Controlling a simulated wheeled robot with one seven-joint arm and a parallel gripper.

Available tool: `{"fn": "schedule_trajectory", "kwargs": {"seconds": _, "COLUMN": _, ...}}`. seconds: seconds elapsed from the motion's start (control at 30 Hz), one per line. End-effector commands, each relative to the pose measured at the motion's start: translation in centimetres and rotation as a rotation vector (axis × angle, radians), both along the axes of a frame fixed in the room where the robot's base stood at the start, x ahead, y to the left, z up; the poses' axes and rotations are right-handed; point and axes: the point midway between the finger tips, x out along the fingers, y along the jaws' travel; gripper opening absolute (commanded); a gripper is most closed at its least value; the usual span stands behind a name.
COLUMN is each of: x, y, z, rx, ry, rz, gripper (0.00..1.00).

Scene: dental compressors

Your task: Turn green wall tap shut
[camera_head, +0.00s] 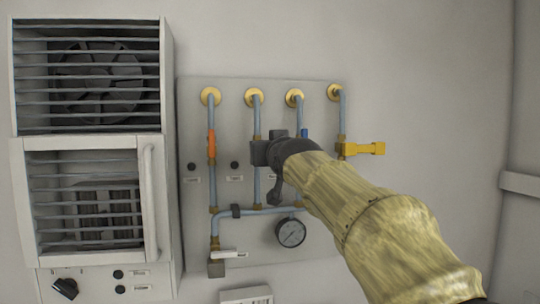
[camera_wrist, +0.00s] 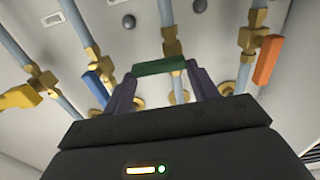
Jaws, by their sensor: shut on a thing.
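The green tap handle (camera_wrist: 160,67) sits on a brass valve of a blue-grey pipe and lies across that pipe in the wrist view. My gripper (camera_wrist: 162,71) is shut on it, with one dark finger at each end of the handle. In the head view my gripper (camera_head: 260,154) is at the second pipe from the left on the wall panel, and it hides the green handle there.
On the grey panel (camera_head: 190,235), an orange handle (camera_head: 211,145) lies along its pipe to the left. A blue handle (camera_head: 304,133) and a yellow handle (camera_head: 362,149) are to the right. A pressure gauge (camera_head: 290,232) and white handle (camera_head: 228,254) sit below. A louvred cabinet (camera_head: 90,142) stands left.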

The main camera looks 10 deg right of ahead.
Motion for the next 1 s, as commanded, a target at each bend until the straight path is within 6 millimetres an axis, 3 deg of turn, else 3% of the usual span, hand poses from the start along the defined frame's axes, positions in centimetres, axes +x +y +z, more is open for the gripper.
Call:
{"fn": "schedule_trajectory", "kwargs": {"seconds": 0.33, "x": 0.1, "y": 0.1, "z": -0.4, "rx": 0.035, "ry": 0.008, "rz": 0.003, "gripper": 0.35}}
{"fn": "schedule_trajectory", "kwargs": {"seconds": 0.37, "x": 0.1, "y": 0.2, "z": -0.4, "rx": 0.035, "ry": 0.008, "rz": 0.004, "gripper": 0.62}}
{"fn": "schedule_trajectory", "kwargs": {"seconds": 0.47, "x": 0.1, "y": 0.3, "z": -0.3, "rx": 0.034, "ry": 0.007, "rz": 0.006, "gripper": 0.8}}
{"fn": "schedule_trajectory", "kwargs": {"seconds": 0.8, "x": -0.1, "y": 0.0, "z": -0.3, "rx": 0.033, "ry": 0.004, "rz": 0.001, "gripper": 0.8}}
{"fn": "schedule_trajectory", "kwargs": {"seconds": 1.0, "x": -1.4, "y": -0.2, "z": -0.4, "rx": 0.032, "ry": 0.001, "rz": -0.004, "gripper": 0.8}}
